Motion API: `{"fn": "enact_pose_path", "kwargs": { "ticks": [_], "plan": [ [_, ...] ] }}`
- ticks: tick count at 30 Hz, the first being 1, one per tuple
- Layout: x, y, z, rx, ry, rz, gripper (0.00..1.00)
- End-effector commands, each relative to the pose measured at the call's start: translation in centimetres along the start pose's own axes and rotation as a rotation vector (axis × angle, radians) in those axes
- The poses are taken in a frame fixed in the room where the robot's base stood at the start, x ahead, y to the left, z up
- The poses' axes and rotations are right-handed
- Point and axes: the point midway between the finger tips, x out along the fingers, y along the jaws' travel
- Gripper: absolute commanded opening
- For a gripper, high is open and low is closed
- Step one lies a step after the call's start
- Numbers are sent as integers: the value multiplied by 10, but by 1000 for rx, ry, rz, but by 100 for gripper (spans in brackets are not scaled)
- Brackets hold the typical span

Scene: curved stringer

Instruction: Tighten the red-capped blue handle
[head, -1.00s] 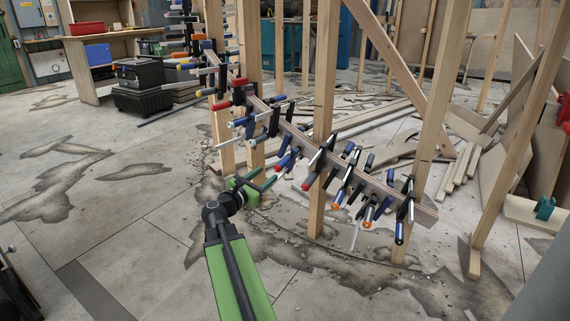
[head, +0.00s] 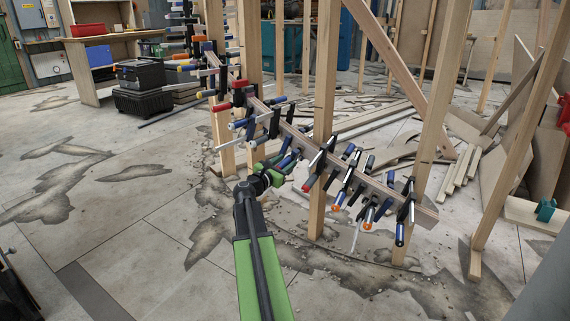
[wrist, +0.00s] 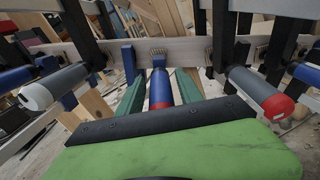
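The red-capped blue handle (wrist: 160,88) is in the middle of the wrist view, its red end toward my gripper. It belongs to a clamp on the curved wooden stringer (wrist: 185,48). My gripper (wrist: 162,92) has one green finger on each side of the handle. The fingers look open, with narrow gaps beside the handle; contact is hard to judge. In the head view, my gripper (head: 276,170) is at the middle clamps, and a blue handle (head: 289,160) shows just beyond it. The red cap is hidden there.
Several more clamps line the stringer (head: 345,170). A wooden post (head: 322,130) stands just right of my gripper. The floor at left is clear.

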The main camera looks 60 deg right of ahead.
Motion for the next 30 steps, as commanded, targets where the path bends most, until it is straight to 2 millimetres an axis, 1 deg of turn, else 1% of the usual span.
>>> {"fn": "enact_pose_path", "kwargs": {
  "ticks": [1, 9, 15, 21, 24, 30],
  "plan": [
    [0, 0, 0, 0, 0, 0, 35],
    [0, 0, 0, 0, 0, -1, 0],
    [0, -1, 0, 17, 0, 2, 0],
    [0, -2, 0, 198, 1, 31, 0],
    [0, -2, 1, 252, 3, 39, 0],
    [0, -1, 1, 261, 2, 40, 0]
  ]
}}
